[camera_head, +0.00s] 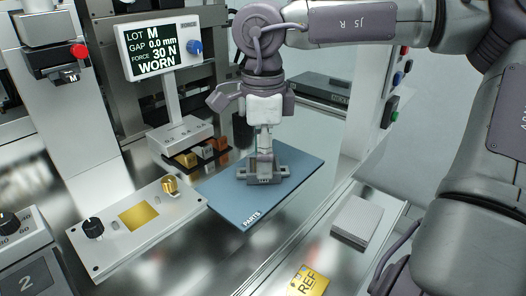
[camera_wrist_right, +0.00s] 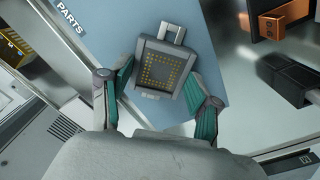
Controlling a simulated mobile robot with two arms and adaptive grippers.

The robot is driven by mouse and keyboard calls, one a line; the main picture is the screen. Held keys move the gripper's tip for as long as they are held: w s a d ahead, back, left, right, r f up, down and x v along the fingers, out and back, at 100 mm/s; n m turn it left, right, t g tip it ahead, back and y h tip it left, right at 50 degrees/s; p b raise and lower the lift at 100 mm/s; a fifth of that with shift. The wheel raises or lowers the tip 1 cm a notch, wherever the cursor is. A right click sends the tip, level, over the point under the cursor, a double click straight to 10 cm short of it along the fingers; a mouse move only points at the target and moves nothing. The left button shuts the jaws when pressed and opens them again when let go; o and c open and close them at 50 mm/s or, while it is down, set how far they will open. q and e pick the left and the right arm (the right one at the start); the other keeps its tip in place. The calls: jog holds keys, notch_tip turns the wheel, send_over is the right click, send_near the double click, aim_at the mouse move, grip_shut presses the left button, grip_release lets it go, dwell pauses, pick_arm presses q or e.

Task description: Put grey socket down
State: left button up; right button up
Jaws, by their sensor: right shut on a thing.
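The grey socket (camera_head: 264,178) is over the middle of the blue mat (camera_head: 228,202) marked PARTS, at or very near its surface; I cannot tell whether a small gap remains. My right gripper (camera_head: 264,153) points straight down and is shut on the socket. In the right wrist view, the socket (camera_wrist_right: 161,70) shows a square face with gold contacts and a pale tab at its top. The teal-padded fingers of the right gripper (camera_wrist_right: 158,88) flank it, over the blue mat (camera_wrist_right: 112,35). My left gripper is not in view.
A display (camera_head: 150,48) reads LOT M, GAP 0.0 mm, FORCE 30 N, WORN. A dark tray (camera_head: 205,166) with small blocks stands behind the mat. A panel with a gold square (camera_head: 138,216) is at left. A grey block (camera_head: 356,220) and a REF plate (camera_head: 308,281) are at right.

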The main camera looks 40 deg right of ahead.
jog(key=shift+a+f, duration=0.1)
jog(key=o, duration=1.1)
notch_tip(320, 180, up, 12)
jog(key=shift+r, duration=0.2)
dwell(0.4)
